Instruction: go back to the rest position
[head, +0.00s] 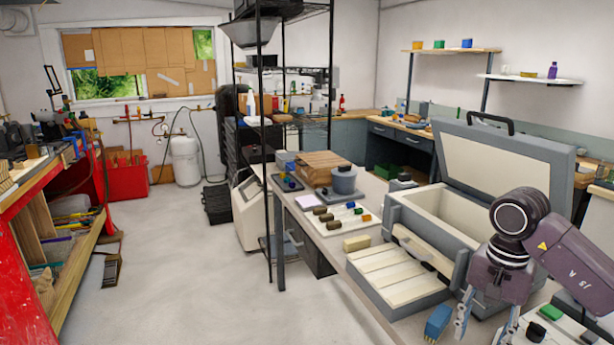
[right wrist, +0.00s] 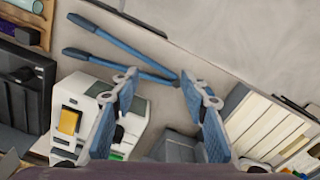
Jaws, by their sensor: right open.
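My right gripper (head: 485,318) is at the lower right of the head view, over the near end of the workbench and in front of the open grey kiln-like box. It points downward. In the right wrist view its two blue-padded fingers (right wrist: 158,90) stand apart, with nothing held between them. My left gripper is not in the head view.
The box (head: 408,212) has its lid (head: 500,165) raised beside my right arm. A cream-panelled tray (head: 395,278) lies before it. Several coloured-ended pieces (head: 340,213) lie farther back.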

